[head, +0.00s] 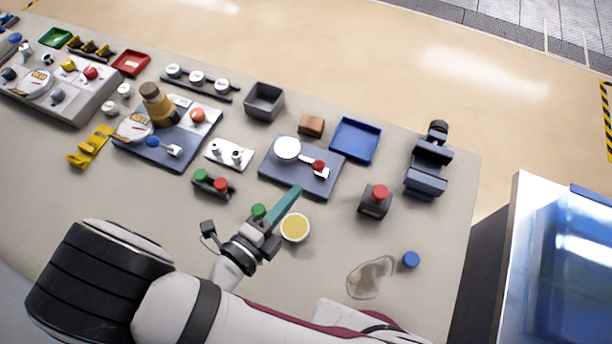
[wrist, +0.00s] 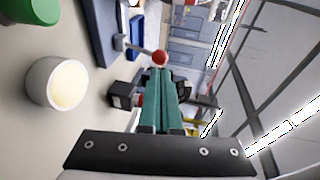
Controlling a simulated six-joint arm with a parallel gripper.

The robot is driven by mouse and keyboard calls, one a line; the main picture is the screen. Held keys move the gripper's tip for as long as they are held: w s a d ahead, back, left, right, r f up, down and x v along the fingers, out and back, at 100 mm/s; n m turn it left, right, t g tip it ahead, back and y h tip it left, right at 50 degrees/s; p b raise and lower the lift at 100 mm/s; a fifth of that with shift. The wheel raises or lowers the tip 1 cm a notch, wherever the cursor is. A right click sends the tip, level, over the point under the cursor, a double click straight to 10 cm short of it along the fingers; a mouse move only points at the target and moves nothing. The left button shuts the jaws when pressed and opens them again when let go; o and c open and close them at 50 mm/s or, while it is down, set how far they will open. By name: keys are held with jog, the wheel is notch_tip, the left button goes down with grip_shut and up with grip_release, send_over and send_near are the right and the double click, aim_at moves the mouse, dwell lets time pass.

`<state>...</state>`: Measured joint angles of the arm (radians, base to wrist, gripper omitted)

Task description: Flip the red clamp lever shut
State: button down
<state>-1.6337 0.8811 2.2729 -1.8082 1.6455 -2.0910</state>
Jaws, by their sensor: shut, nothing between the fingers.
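The red clamp lever is a silver bar with a red ball knob (head: 318,165) on a blue-grey plate (head: 272,180), beside a round white disc (head: 287,149). The bar lies to the right of the disc and points up and left of the lower right. In the wrist view the red knob (wrist: 159,57) appears just beyond my fingertips. My gripper (head: 297,190) has green fingers, shut and empty, in front of the plate's near edge. It also shows in the wrist view (wrist: 160,72). I cannot tell whether the fingertips touch the knob.
A cup with yellow contents (head: 295,227) stands right beside my gripper. A red-topped button box (head: 376,200) and a dark blue fixture (head: 427,170) stand to the right. A blue tray (head: 356,140) lies behind. The front right holds a puddle (head: 371,277) and a blue cap (head: 411,259).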

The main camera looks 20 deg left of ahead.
aim_at(316, 164)
jog(key=x, duration=0.5)
jog(key=shift+w, duration=0.1)
jog(key=shift+w+r+g, duration=0.65)
jog(key=shift+w+g, duration=0.15)
jog(key=shift+g, duration=0.3)
jog(key=w, duration=0.2)
jog(key=w+r+g, duration=0.1)
jog(key=w+g, duration=0.1)
jog(key=w, duration=0.1)
jog(key=shift+w+r+n, duration=0.15)
jog(key=shift+w+n, duration=0.15)
jog(key=shift+w, duration=0.05)
jog(key=shift+r, duration=0.8)
